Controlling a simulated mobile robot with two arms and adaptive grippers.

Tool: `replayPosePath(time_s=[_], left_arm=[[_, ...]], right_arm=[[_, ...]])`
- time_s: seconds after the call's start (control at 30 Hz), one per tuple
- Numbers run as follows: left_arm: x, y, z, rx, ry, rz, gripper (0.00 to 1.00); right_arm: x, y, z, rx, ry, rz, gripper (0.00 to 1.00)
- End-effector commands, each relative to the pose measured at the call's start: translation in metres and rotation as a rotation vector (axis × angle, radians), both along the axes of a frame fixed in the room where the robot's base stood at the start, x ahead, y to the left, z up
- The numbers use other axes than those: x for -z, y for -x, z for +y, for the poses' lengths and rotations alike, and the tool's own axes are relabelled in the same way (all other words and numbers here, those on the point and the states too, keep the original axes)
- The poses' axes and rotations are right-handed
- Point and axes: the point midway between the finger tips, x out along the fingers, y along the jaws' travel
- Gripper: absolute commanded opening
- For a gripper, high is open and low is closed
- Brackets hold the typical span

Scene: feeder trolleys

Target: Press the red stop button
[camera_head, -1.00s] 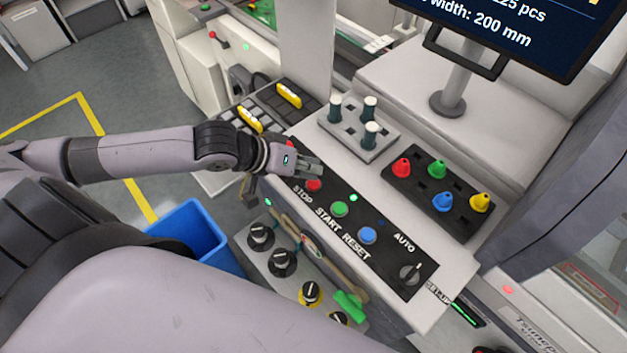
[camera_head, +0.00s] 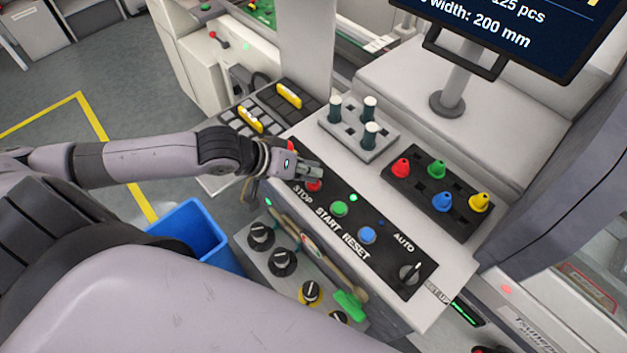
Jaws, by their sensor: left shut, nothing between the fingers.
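The red stop button (camera_head: 314,186) sits at the upper left end of the black control panel (camera_head: 384,250), by the word STOP. My left gripper (camera_head: 316,174) is shut and empty, with its fingertips right at the red button, covering part of it. I cannot tell from this view whether the fingertips touch it. The green START button (camera_head: 339,209) and the blue RESET button (camera_head: 367,235) are farther down the panel and in plain sight. My right gripper is not in view.
A black AUTO switch (camera_head: 410,274) is at the panel's lower right. Behind the panel are a grey rack (camera_head: 345,150) with dark-green-and-white pegs and a black tray (camera_head: 462,222) of coloured nozzles. Knobs (camera_head: 283,262) line the front below. A blue bin (camera_head: 205,235) stands under my left arm.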

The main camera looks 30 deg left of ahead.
Motion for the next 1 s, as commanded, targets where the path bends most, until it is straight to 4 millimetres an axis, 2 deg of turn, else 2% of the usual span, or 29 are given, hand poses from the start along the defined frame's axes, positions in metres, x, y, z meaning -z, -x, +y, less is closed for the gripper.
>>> replayPosePath(time_s=[0.67,1.0], left_arm=[[0.0072,0.0005,-0.0001,0.000,0.000,0.002,0.00],[0.0000,0.0007,-0.0001,-0.001,0.000,0.003,0.00]], right_arm=[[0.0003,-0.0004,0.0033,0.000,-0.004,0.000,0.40],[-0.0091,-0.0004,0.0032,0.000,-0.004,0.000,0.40]])
